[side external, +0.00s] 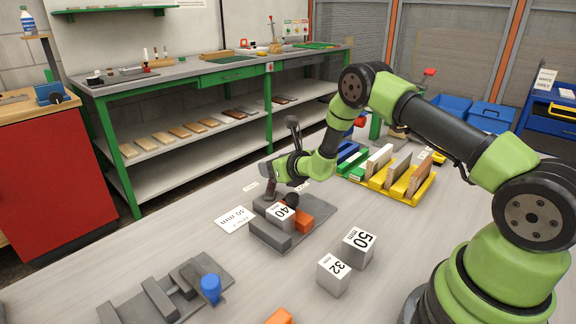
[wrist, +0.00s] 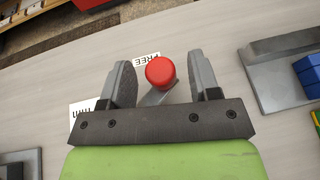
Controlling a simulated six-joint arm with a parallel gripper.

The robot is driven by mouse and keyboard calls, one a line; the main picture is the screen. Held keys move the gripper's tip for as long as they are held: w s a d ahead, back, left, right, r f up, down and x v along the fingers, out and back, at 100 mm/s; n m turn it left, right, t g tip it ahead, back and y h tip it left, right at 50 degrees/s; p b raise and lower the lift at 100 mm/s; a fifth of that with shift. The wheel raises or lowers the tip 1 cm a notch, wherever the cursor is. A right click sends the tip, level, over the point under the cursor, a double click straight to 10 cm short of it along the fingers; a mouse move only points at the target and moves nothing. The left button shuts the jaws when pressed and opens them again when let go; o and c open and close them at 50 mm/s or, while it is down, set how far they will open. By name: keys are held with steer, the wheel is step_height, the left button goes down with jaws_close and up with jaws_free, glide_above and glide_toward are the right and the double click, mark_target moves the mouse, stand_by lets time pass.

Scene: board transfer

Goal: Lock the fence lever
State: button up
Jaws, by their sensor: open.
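In the wrist view, the fence lever shows as a round red knob (wrist: 160,71) on a short grey arm (wrist: 153,97). My gripper (wrist: 159,62) is open, with one finger on each side of the knob; a gap shows on both sides. A white card reading FREE (wrist: 148,57) lies just beyond. In the side view, my gripper (side external: 270,185) is low over the back left of the grey fixture (side external: 318,222); the red knob cannot be made out there. On the fixture are a block marked 40 (side external: 281,217), an orange block (side external: 304,216) and a grey fence bar (side external: 270,234).
Blocks marked 50 (side external: 357,248) and 32 (side external: 333,275) stand at the front right. A yellow rack (side external: 408,197) of boards stands behind. Another grey fixture (side external: 187,300) with a blue cylinder (side external: 210,289) is front left. A 40 mm card (side external: 235,219) lies flat.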

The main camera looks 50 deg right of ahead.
steer(key=v, duration=0.8)
steer(key=shift+s, duration=0.35)
steer(key=w+d+n+y, duration=0.1)
steer(key=d+n+y, duration=0.3)
steer(key=n+y, duration=0.25)
steer(key=shift+g+y, duration=0.3)
steer(key=shift+y, duration=0.05)
steer(key=x, duration=0.9)
steer(key=shift+w+d+f, duration=0.15)
steer(key=shift+w+f, duration=0.05)
steer(key=shift+w, duration=0.15)
steer(key=shift+m, duration=0.25)
jaws_close()
